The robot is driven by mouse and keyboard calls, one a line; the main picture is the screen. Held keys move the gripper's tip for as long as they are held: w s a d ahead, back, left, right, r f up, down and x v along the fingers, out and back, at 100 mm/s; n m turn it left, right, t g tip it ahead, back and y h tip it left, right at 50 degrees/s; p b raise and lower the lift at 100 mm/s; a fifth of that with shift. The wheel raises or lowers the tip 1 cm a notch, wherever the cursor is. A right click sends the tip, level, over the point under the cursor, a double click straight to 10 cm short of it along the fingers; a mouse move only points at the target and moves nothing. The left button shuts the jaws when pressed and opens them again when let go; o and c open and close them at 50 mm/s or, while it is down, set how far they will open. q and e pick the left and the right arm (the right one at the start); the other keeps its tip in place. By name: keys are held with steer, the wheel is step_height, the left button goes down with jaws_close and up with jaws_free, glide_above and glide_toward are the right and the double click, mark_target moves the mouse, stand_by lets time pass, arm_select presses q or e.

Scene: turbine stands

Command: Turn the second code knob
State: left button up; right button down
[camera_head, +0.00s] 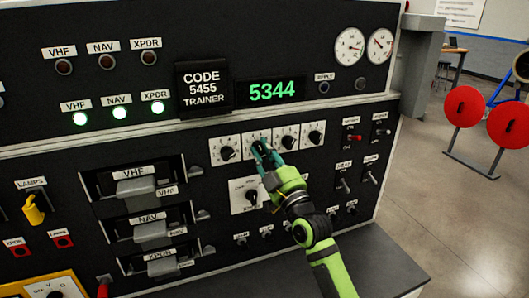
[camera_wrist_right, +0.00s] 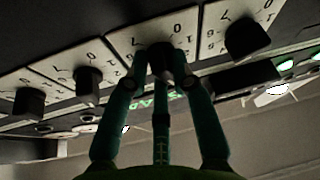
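A row of white-plated code knobs sits on the panel under the display. The second code knob (camera_wrist_right: 160,58) is mostly covered by my right gripper (camera_head: 260,150) in the head view. In the right wrist view its dark body stands between the fingertips of my right gripper (camera_wrist_right: 161,68), which appear closed around it. The first code knob (camera_head: 228,153) is to its left, and the third (camera_head: 288,142) and fourth (camera_head: 315,136) to its right. The green display (camera_head: 272,91) reads 5344. The placard (camera_head: 202,87) reads CODE 5455 TRAINER. My left gripper is not in view.
A mode knob (camera_head: 250,196) sits just below, close to my right gripper. Toggle switches (camera_head: 343,185) are to the right, and the VHF, NAV and XPDR handles (camera_head: 136,186) to the left. A dark ledge (camera_head: 370,262) juts out below. Red discs on a stand (camera_head: 463,107) are farther off.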

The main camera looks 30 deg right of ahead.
steer(key=shift+m+h+p, duration=0.35)
steer(key=shift+m+h, duration=0.05)
steer(key=shift+m, duration=0.4)
steer(key=m+h+p, duration=0.1)
steer(key=m, duration=0.1)
steer(key=m+h+p, duration=0.1)
steer(key=m, duration=0.2)
steer(key=shift+a+h, duration=0.15)
steer(key=shift+h, duration=0.15)
steer(key=shift+f+m+g+h+p, duration=0.1)
steer(key=shift+m+g+h+p, duration=0.35)
steer(key=shift+m, duration=0.7)
steer(key=shift+m+g+h+p, duration=0.15)
steer(key=shift+m+h+p, duration=0.45)
steer(key=shift+m, duration=0.55)
steer(key=shift+h, duration=0.25)
steer(key=c, duration=1.3)
jaws_free()
